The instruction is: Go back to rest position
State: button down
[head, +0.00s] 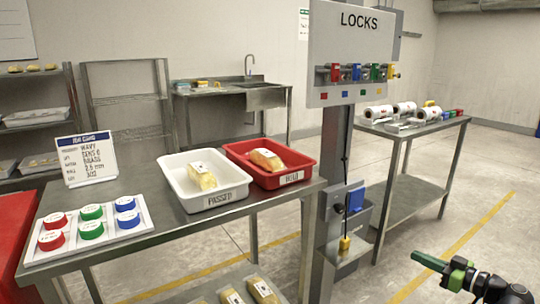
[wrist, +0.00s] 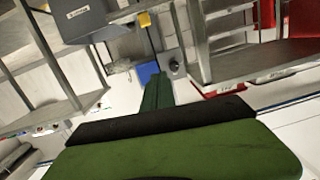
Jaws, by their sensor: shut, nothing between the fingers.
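My gripper (head: 418,256) is at the lower right of the head view, with its green fingers pointing left. It is held out over open floor, to the right of the lock post and apart from everything. In the wrist view the green fingers of my gripper (wrist: 158,80) are together, with nothing held between them. The rest of my arm runs out of the head view at the lower right corner.
A LOCKS board (head: 350,45) on a post holds several coloured locks. A steel table (head: 290,208) carries a white PASSED tray (head: 208,200), a red HELD tray (head: 290,178) and coloured pucks. A side table (head: 425,130) holds rolls. Floor around my gripper is clear.

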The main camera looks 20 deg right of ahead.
jog(key=w+a+r+g+y+p, duration=0.1)
jog(key=w+a+r+g+p, duration=0.2)
jog(key=a+p, duration=0.4)
jog(key=w+a+r+g+p, duration=0.25)
jog(key=w+a+p, duration=0.3)
jog(key=a, duration=0.35)
jog(key=w+a+r+g+y+p, duration=0.1)
jog(key=w+a+r+g+p, duration=0.2)
jog(key=a+p, duration=0.4)
jog(key=a+r+m+g+h+p, duration=0.1)
jog(key=a+r+g+h+p, duration=0.2)
jog(key=a+p, duration=0.7)
jog(key=a+r+m+g+h+p, duration=0.1)
jog(key=a+r+g+h+p, duration=0.3)
jog(key=a+r+p, duration=0.4)
jog(key=s+a+p, duration=0.1)
jog(key=a+p, duration=0.1)
jog(key=a, duration=0.3)
jog(key=shift+a+r+m, duration=0.2)
jog(key=shift+a+m, duration=0.1)
jog(key=shift+m, duration=0.1)
jog(key=shift+d, duration=0.1)
